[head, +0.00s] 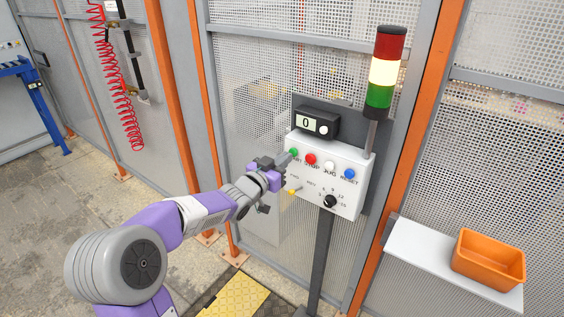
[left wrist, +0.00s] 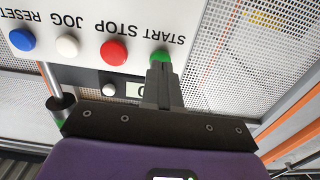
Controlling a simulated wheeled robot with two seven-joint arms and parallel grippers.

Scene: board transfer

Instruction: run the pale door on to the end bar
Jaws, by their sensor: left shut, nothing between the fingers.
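I cannot make out the pale door or the end bar in either view. A white control box (head: 349,187) on a post carries a green START button (head: 294,153), a red STOP button (head: 311,158), a white JOG button (head: 329,167) and a blue RESET button (head: 348,174). My left gripper (head: 285,161) is shut and empty, its tips at the START button. In the left wrist view the shut fingers (left wrist: 160,78) overlap the lower part of the green button (left wrist: 160,56); I cannot tell if they touch. My right gripper is not in view.
A counter (head: 304,121) reads 0. The lamp stack (head: 384,72) glows in its middle section. A dark knob (head: 330,202) and yellow lever (head: 293,191) sit low on the box. Mesh fencing stands behind. An orange bin (head: 488,261) rests on a white shelf (head: 414,251) at right.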

